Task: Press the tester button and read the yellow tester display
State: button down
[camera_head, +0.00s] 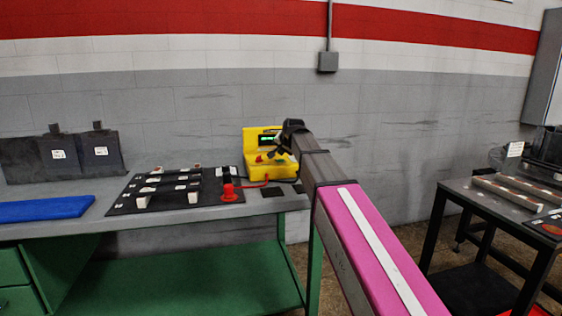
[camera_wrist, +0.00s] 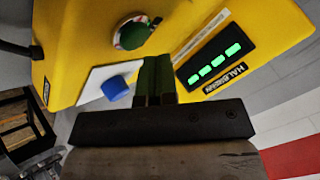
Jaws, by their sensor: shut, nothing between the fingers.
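The yellow tester (camera_head: 257,158) stands at the back right of the workbench, and its face fills the upper wrist view (camera_wrist: 95,35). Its dark display (camera_wrist: 215,62) shows several lit green blocks in a row; I cannot make out a reading. A blue button (camera_wrist: 115,88) sits on a white plate, just left of my fingertips in the wrist view. A round green knob (camera_wrist: 132,35) is above it. My gripper (camera_wrist: 156,68) is shut and empty, close in front of the tester face; I cannot tell whether it touches. In the head view my gripper (camera_head: 277,152) partly covers the tester.
On the bench (camera_head: 205,215) lie a black board (camera_head: 125,205) with small parts, a red-based probe (camera_head: 229,191) with a red cable to the tester, and a blue mat (camera_head: 45,209). Dark plates (camera_head: 100,152) lean on the wall. A second table (camera_head: 480,195) stands right.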

aim_at(282, 160)
jog(key=shift+f, duration=0.1)
jog(key=shift+f, duration=0.3)
jog(key=shift+f, duration=0.4)
dwell(0.6)
jog(key=shift+r, duration=0.85)
jog(key=shift+r, duration=2.5)
jog(key=shift+s, duration=0.1)
